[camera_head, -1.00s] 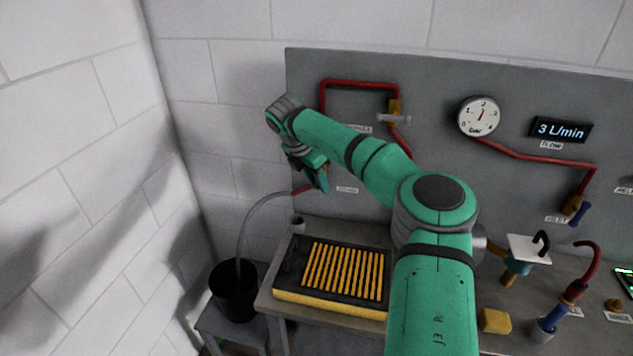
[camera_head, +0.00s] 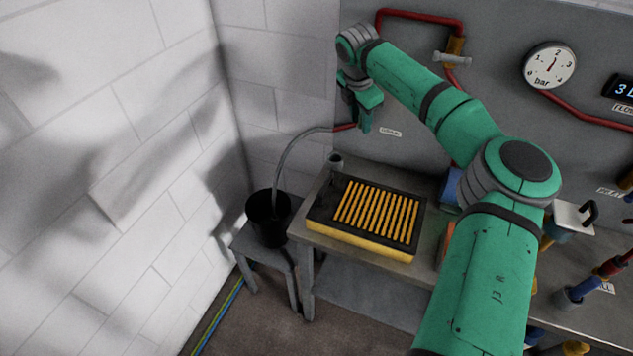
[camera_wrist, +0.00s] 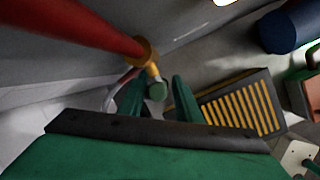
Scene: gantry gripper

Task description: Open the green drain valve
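My gripper (camera_wrist: 158,96) is open, with one green finger on each side of the handle. Gaps seem to show between the handle and both fingers. In the head view my gripper (camera_head: 364,112) is at the grey panel, beside a small white label (camera_head: 390,132), and hides the valve. A grey hose (camera_head: 289,152) runs from the red pipe end (camera_head: 344,127) down into a black bucket (camera_head: 268,218).
A black and yellow slatted tray (camera_head: 330,240) lies on the bench below my gripper; it also shows in the wrist view (camera_wrist: 215,98). A brass valve with a grey lever (camera_head: 452,57) is higher on the panel. A pressure gauge (camera_head: 549,65) is to the right.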

